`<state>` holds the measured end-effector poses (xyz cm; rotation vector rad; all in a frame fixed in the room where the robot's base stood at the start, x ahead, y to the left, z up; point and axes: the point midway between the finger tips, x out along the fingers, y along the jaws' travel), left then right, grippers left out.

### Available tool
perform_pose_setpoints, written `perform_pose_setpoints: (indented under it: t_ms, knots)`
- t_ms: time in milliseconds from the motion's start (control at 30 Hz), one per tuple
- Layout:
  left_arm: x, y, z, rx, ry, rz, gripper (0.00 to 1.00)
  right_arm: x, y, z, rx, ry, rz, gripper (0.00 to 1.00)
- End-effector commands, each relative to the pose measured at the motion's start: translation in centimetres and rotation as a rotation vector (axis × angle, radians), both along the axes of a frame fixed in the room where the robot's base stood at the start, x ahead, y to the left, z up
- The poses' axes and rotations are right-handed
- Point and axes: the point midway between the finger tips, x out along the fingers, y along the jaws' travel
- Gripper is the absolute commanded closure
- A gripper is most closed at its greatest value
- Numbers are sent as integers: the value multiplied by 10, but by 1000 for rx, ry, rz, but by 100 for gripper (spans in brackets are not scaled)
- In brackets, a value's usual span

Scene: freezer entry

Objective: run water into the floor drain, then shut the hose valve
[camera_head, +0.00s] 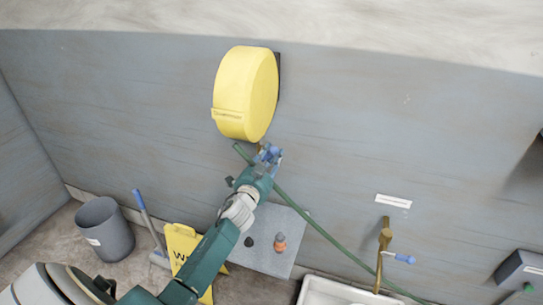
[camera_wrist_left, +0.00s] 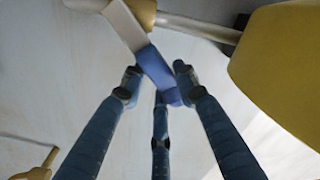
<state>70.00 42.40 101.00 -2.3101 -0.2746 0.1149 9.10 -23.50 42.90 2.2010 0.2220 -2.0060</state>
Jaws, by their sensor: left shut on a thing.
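My left gripper (camera_head: 268,156) is at the wall just below a yellow round hose reel (camera_head: 245,92). In the left wrist view its fingers (camera_wrist_left: 158,82) are closed around the blue grip of a pale valve lever (camera_wrist_left: 150,60). The lever joins a brass fitting (camera_wrist_left: 145,10) on a pipe that runs towards the reel. No running water shows. I cannot make out a floor drain for certain. My right gripper is not in view.
A grey slab (camera_head: 290,222) below holds a dark round spot and an orange-and-grey piece (camera_head: 280,243). A brass tap (camera_head: 385,238) with a blue handle stands above a white basin (camera_head: 335,292). A yellow sign (camera_head: 180,245), a mop (camera_head: 150,225) and a grey bin (camera_head: 105,230) stand at left.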

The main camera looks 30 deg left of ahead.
Motion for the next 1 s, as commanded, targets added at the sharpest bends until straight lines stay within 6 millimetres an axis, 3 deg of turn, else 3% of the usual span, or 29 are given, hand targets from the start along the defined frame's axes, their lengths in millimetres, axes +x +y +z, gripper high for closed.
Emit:
perform_pose_setpoints:
  t_ms: [367,1000]
  knots:
    - [0,-6,-19,123,41,2,100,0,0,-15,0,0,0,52]
    - [2,-15,-56,610,162,2,100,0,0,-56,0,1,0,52]
